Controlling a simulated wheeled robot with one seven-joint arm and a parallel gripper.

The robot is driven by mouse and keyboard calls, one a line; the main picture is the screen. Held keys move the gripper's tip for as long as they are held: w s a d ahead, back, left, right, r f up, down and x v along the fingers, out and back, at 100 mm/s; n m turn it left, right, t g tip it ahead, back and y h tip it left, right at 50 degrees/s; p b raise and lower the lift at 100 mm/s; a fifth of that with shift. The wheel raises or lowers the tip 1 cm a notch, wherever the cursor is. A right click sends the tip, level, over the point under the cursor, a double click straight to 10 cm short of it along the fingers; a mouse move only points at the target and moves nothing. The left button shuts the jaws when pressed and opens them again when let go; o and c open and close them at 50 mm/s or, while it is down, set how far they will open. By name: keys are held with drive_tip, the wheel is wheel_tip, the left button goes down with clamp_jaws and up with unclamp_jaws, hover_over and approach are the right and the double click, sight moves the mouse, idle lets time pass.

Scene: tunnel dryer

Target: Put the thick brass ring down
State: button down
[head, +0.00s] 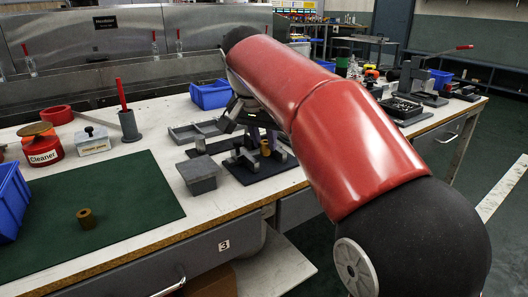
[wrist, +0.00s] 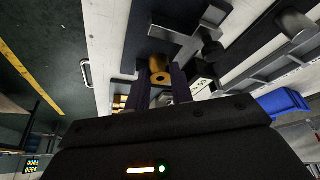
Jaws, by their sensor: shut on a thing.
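A thick brass ring (wrist: 159,67) sits between the fingertips of my gripper (wrist: 160,76) in the wrist view, and the gripper is shut on it. In the head view this ring (head: 265,148) shows low over a dark mat (head: 258,171) with grey metal fixtures, and my gripper (head: 262,138) is partly hidden behind my arm. I cannot tell whether the ring touches the mat. A second brass ring (head: 86,219) stands alone on the green mat (head: 130,196) at the left.
A grey block (head: 199,174) stands left of the dark mat, with a grey divided tray (head: 195,131) behind it. Blue bins (head: 210,95), a red Cleaner tin (head: 42,152) and a grey holder (head: 129,126) are around. Much of the green mat is bare.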

drive_tip(key=shift+f, duration=1.1)
drive_tip(key=shift+f, duration=0.1)
drive_tip(key=c, duration=1.5)
unclamp_jaws()
